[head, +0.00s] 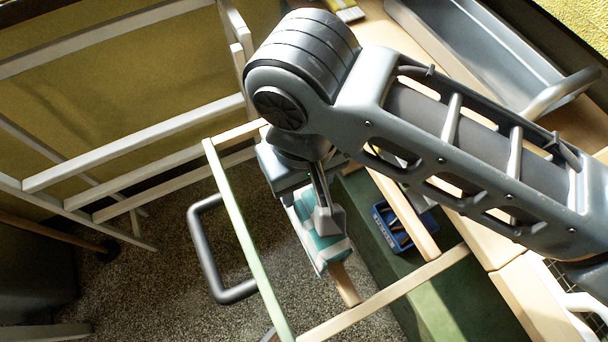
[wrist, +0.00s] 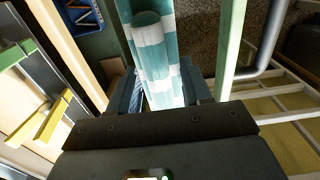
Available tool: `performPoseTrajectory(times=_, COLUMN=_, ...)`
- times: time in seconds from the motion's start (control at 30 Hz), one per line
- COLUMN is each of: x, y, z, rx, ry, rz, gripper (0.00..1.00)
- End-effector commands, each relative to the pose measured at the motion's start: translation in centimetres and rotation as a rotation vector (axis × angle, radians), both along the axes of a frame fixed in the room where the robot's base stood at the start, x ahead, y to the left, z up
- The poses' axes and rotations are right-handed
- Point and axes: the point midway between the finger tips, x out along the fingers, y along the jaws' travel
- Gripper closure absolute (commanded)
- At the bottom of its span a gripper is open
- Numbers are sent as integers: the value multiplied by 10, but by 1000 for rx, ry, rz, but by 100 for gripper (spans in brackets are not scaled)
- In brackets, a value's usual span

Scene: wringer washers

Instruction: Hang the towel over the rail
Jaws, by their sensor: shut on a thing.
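A teal-and-white striped towel (head: 331,250) is held in my gripper (head: 320,222), just above or on the middle wooden rail (head: 346,287) of a drying frame. Part of that rail emerges beyond the towel's lower end; the rest is hidden by the towel and gripper. I cannot tell whether they touch. In the wrist view, the towel (wrist: 157,65) runs lengthwise between the two fingers of my gripper (wrist: 160,92). A pale green rail (head: 245,240) lies left of the towel, and a bare wooden rail (head: 404,215) lies to its right.
A dark bent handle (head: 203,250) stands left of the frame. A white slatted rack (head: 130,150) fills the left. A blue tray (head: 384,225) with small items sits below at right. A metal trough (head: 470,45) is at upper right. Speckled floor (head: 150,290) lies below.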

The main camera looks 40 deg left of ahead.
Motion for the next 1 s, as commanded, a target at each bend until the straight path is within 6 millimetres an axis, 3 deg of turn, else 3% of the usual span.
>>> performPoseTrajectory(times=1.0, x=0, y=0, z=-44, rx=1, ry=1, rz=-1, gripper=100)
